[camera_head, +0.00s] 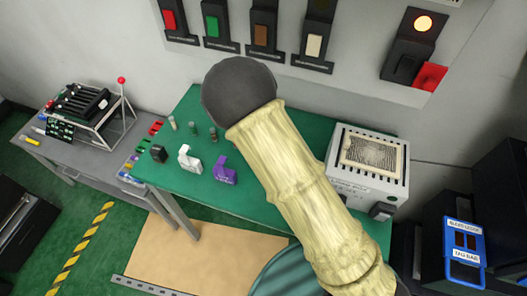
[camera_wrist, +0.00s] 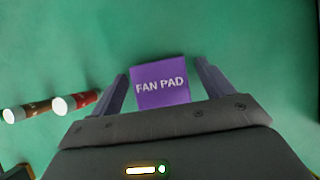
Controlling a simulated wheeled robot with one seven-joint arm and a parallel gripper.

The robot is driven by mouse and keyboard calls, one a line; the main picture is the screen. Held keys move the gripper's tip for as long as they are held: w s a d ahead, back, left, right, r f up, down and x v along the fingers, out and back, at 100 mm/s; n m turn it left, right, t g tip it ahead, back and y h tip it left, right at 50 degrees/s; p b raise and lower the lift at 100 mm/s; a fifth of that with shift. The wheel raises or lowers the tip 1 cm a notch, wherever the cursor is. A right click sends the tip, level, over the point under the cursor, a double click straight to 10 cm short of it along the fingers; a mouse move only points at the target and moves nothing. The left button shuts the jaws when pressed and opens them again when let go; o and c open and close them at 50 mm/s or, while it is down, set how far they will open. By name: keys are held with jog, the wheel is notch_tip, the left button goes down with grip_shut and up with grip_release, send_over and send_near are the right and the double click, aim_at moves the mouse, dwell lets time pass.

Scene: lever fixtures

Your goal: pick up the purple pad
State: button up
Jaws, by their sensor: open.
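The purple pad (camera_head: 225,172) stands on the green table (camera_head: 180,110) in the head view, right of a white block of similar shape. In the wrist view the purple pad (camera_wrist: 162,83) carries the words "FAN PAD" and lies between and slightly beyond the fingers. My gripper (camera_wrist: 160,85) is open, with one finger on each side of the pad. A gap shows on both sides, though the left finger is close to the pad. Height above the pad is hard to tell. In the head view my arm hides the gripper fingers.
A white block (camera_head: 188,158), a black block (camera_head: 158,153) and several small cylinders (camera_head: 193,127) stand left of the pad. A white box with a mesh top (camera_head: 370,155) stands at the table's right. A wall panel (camera_head: 345,65) with switches is behind.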

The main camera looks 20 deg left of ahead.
jog(key=shift+c, duration=0.4)
jog(key=c, duration=1)
jog(key=shift+r, duration=0.1)
jog(key=shift+a+r, duration=0.25)
jog(key=shift+r, duration=0.15)
notch_tip(320, 180, up, 12)
jog(key=f+p, duration=0.1)
jog(key=p, duration=0.9)
jog(key=a+p, duration=0.1)
jog(key=a, duration=0.5)
jog(key=w+a+p, duration=0.1)
jog(key=a+p, duration=0.1)
jog(key=a, duration=0.5)
jog(key=a+p, duration=0.1)
jog(key=a, duration=0.5)
jog(key=shift+w+a+f, duration=0.25)
jog(key=shift+w, duration=0.05)
jog(key=shift+p, duration=0.3)
